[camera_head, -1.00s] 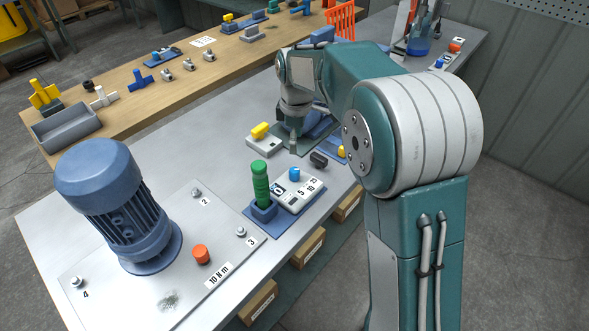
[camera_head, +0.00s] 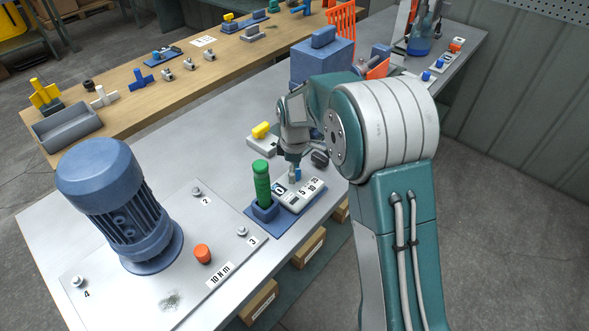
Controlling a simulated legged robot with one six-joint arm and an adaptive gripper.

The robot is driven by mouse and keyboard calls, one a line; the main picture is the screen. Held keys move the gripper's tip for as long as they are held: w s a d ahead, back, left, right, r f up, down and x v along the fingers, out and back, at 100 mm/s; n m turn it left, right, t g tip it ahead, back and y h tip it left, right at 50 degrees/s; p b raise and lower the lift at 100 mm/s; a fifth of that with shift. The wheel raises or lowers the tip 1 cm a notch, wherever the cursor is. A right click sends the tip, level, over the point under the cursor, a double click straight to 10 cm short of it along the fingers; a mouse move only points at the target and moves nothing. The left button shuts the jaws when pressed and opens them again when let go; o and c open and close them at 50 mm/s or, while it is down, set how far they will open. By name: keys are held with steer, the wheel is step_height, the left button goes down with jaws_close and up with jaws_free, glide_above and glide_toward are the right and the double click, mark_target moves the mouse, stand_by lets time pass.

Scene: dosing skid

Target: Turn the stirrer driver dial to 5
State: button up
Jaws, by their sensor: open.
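The stirrer driver (camera_head: 262,183) has a green handle and stands upright in a blue holder. Beside it is a pale box (camera_head: 303,191) with white number labels; 5 and 10 are readable. The small blue dial (camera_head: 298,172) on this box shows only as a sliver beside my fingers. My gripper (camera_head: 293,178) is open and points down at the box, at the dial. I cannot tell whether the fingers are around the dial or beside it, or touching it. Which number the dial points to is hidden.
A blue motor (camera_head: 110,200) stands on a plate with an orange knob (camera_head: 202,253) at the left. A yellow-handled block (camera_head: 262,135) and a dark knob (camera_head: 319,158) are close to my gripper. A large blue box (camera_head: 320,62) stands behind my arm.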

steer(key=shift+c, duration=0.3)
jaws_close()
steer(key=shift+m, duration=0.4)
steer(key=m, duration=0.3)
steer(key=shift+m, duration=0.3)
steer(key=m, duration=0.4)
steer(key=shift+d+f+m, duration=0.1)
steer(key=shift+d+m, duration=0.05)
steer(key=shift+m, duration=0.15)
steer(key=m, duration=0.4)
steer(key=shift+m, duration=0.3)
steer(key=shift+s+m, duration=0.1)
steer(key=shift+m, duration=2)
